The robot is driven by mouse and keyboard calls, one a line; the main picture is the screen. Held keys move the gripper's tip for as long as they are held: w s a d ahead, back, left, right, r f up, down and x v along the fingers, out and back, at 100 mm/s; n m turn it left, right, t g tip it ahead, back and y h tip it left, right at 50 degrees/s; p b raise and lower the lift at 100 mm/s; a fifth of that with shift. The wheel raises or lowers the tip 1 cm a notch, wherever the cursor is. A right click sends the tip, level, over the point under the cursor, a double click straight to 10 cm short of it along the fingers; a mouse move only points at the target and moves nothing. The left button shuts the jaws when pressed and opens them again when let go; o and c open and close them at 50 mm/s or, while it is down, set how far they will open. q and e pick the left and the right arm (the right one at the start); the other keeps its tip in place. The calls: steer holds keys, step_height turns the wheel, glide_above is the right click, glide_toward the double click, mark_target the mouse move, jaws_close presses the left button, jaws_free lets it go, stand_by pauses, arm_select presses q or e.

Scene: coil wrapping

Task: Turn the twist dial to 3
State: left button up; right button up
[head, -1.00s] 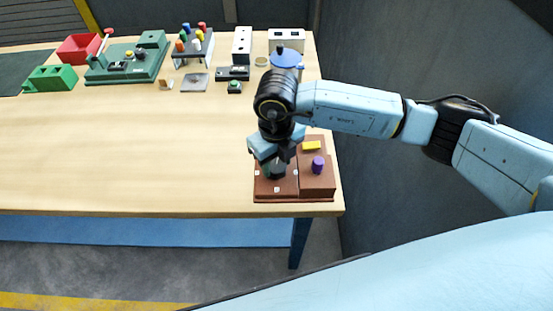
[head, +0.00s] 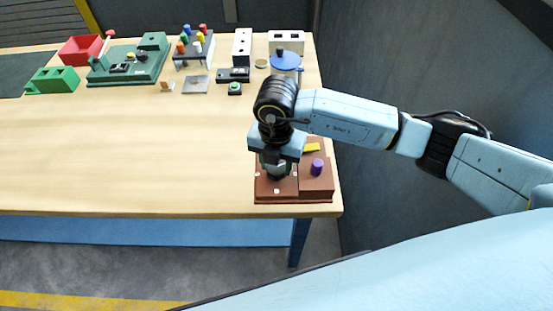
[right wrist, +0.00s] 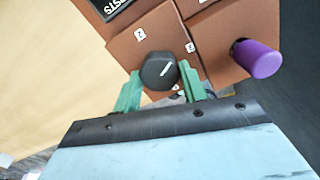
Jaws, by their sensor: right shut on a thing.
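The twist dial (right wrist: 158,70) is a dark grey knob with a white pointer line on the brown box (right wrist: 120,48). In the right wrist view the line points up and right, roughly toward a small white label (right wrist: 190,47) whose figure I cannot read surely. Another label (right wrist: 140,34) looks like a 2. My right gripper (right wrist: 160,86) has its green fingers on either side of the dial, shut on it. In the head view my right gripper (head: 277,165) is over the brown box (head: 274,197) and largely hides the dial. My left gripper is not in view.
A purple knob (right wrist: 258,58) stands on the same box, right of the dial, and a yellow part (head: 312,147) lies behind it. The box sits near the table's front right corner. Other items, including a green board (head: 128,65), stand along the back. The table's (head: 140,150) middle is clear.

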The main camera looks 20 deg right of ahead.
steer(key=m+p, duration=0.2)
steer(key=m, duration=0.3)
steer(key=shift+r, duration=0.1)
steer(key=shift+m, duration=0.3)
stand_by(0.4)
steer(key=o, duration=1)
steer(key=shift+c, duration=0.2)
step_height(320, 180, up, 13)
steer(key=shift+r, duration=0.15)
